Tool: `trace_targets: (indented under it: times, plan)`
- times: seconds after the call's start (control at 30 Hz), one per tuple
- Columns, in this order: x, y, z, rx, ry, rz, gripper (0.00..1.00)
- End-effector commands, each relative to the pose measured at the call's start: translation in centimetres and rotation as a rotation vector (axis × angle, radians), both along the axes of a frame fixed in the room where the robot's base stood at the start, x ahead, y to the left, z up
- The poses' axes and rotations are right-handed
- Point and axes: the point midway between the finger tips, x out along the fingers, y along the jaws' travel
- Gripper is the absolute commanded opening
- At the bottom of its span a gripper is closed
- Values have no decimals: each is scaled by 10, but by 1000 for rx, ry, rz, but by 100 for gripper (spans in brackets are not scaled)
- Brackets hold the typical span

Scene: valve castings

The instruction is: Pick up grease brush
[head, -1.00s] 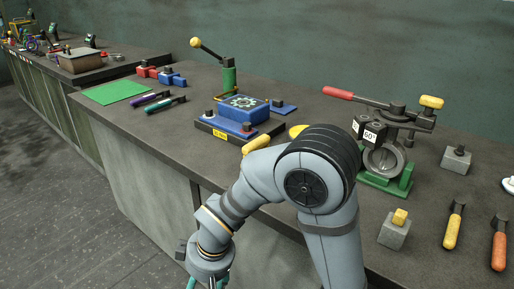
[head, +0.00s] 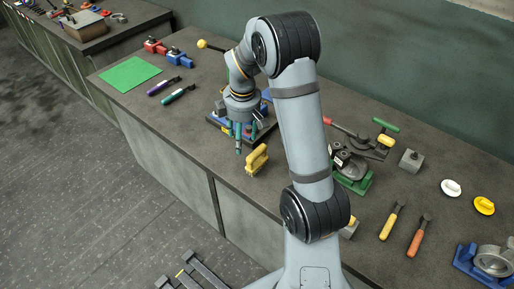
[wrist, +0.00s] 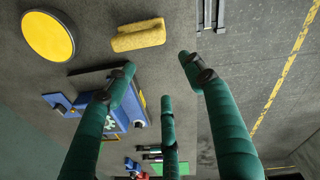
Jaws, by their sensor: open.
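A yellow block-like piece (head: 257,160) lies near the bench's front edge, in front of the blue fixture. It looks like the grease brush, but I see no clear bristles. It also shows at the top of the wrist view (wrist: 138,35), with a rough yellow surface. My gripper (head: 239,148) points down just left of this piece, apart from it. In the wrist view my green fingers (wrist: 160,75) are spread, with nothing between them. My arm hides part of the fixture.
The blue fixture (wrist: 118,90) stands close to my fingers, beside a yellow disc (wrist: 48,36). Purple (head: 163,86) and teal (head: 179,94) handled tools lie left. A green-based clamp device (head: 352,178) and yellow (head: 393,222) and orange (head: 419,236) handled tools are right. The left front bench is clear.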

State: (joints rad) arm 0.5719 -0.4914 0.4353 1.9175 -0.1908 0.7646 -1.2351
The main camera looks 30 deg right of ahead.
Motion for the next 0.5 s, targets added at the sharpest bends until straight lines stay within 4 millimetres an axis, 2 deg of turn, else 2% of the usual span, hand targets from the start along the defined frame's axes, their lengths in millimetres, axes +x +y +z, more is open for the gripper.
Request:
trace_targets:
  times: [0.1, 0.2, 0.33, 0.5]
  plan:
    - [-2, -14, 8, -39, 47, 342, 53]
    - [-5, -24, 12, -55, 79, 593, 53]
    - [-8, -32, 17, -62, 106, 831, 53]
    - [-11, -37, 17, -60, 122, 990, 53]
